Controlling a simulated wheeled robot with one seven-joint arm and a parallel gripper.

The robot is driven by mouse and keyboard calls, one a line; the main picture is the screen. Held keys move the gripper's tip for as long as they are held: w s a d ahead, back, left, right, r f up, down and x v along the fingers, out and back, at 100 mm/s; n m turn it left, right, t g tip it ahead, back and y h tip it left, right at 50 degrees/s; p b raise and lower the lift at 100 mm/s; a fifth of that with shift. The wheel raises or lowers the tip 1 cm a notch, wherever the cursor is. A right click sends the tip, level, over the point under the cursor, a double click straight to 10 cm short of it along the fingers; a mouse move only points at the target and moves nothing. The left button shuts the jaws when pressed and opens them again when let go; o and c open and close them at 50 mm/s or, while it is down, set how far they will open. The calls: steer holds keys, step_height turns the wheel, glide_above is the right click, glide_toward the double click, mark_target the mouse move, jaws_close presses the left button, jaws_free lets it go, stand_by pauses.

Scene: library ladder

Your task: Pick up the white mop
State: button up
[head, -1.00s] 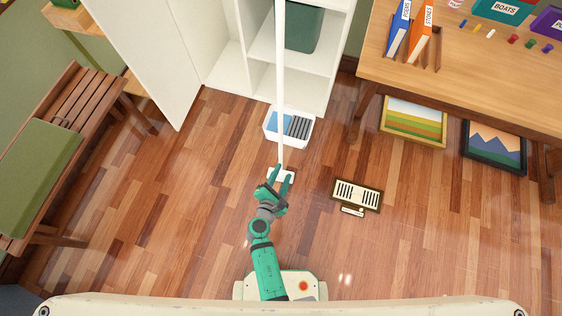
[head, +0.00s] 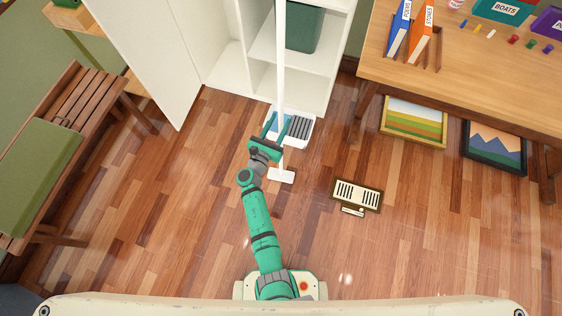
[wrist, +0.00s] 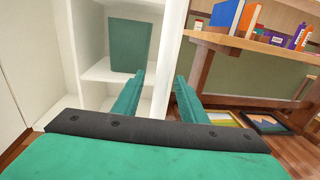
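The white mop stands upright, its long pole (head: 281,60) running up past the top of the head view. Its flat white foot (head: 281,175) is on the wood floor. My gripper (head: 276,121) is open at the pole, high above the foot, with its green fingers pointing toward the cabinet. The pole appears to pass between the fingers, close to the right one. In the wrist view the fingers (wrist: 159,77) are apart, with a white upright strip between them; pole and cabinet edge are hard to tell apart there.
A white tray (head: 304,132) with blue and grey contents is on the floor behind the mop. The open white cabinet (head: 230,65) holds a green bin (head: 303,28). A bench (head: 75,95) stands left, a wooden table (head: 480,75) right. A floor vent (head: 357,194) lies right of the mop.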

steer(key=shift+x, duration=2.7)
steer(key=shift+d+f, duration=0.1)
steer(key=shift+f, duration=0.05)
jaws_close()
